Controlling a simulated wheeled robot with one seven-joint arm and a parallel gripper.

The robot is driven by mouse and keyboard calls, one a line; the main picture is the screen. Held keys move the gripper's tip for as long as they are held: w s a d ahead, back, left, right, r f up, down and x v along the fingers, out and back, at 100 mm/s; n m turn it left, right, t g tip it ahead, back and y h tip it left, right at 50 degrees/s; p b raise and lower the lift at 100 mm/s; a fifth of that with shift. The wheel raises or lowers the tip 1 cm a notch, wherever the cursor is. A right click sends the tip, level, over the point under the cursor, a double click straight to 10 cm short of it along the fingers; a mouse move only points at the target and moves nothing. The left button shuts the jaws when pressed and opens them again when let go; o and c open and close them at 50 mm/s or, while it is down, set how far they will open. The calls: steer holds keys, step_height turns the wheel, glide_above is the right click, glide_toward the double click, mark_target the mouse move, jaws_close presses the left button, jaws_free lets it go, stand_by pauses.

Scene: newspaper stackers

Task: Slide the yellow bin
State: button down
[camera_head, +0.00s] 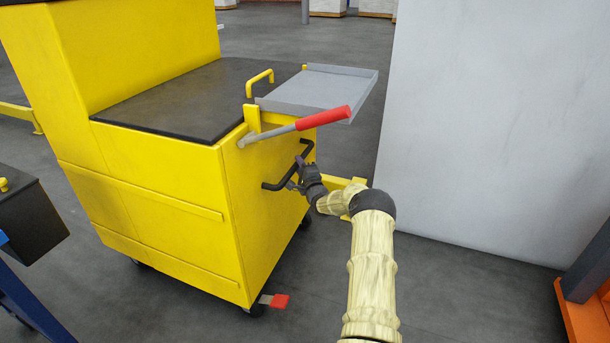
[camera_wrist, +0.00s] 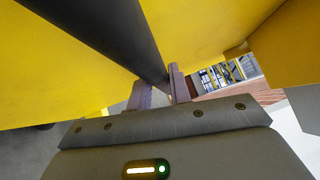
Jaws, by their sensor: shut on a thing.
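The yellow bin (camera_head: 165,205) is a large box on dark casters at the left of the head view, with a dark flat top and a taller yellow back part. A black bar handle (camera_head: 275,187) is fixed to its right-hand face. My gripper (camera_head: 299,174) is at this handle and shut on it. In the wrist view, the black handle (camera_wrist: 112,32) runs down between the two fingers of my gripper (camera_wrist: 159,82), with the bin's yellow face (camera_wrist: 50,65) behind.
A red-gripped lever (camera_head: 323,117) and a grey tray (camera_head: 320,88) are on the bin's upper right side. A red pedal (camera_head: 279,301) is low by a caster. A large grey panel (camera_head: 490,130) stands to the right. A dark box (camera_head: 35,222) is at the left. Grey floor is open in front.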

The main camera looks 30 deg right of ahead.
mark_target(285, 159)
steer(key=w+a, duration=0.1)
steer(key=w, duration=0.1)
steer(key=w+a+b, duration=0.1)
steer(key=w+a, duration=0.1)
steer(key=shift+f, duration=0.4)
steer(key=shift+a+r, duration=0.15)
steer(key=shift+r, duration=0.1)
steer(key=c, duration=1.3)
jaws_free()
steer(key=shift+w+f, duration=0.1)
steer(key=shift+w, duration=0.05)
steer(key=shift+s, duration=0.55)
steer(key=s+a+f+p, duration=0.2)
steer(key=s+p, duration=0.2)
steer(key=s, duration=1.2)
steer(key=shift+p, duration=0.35)
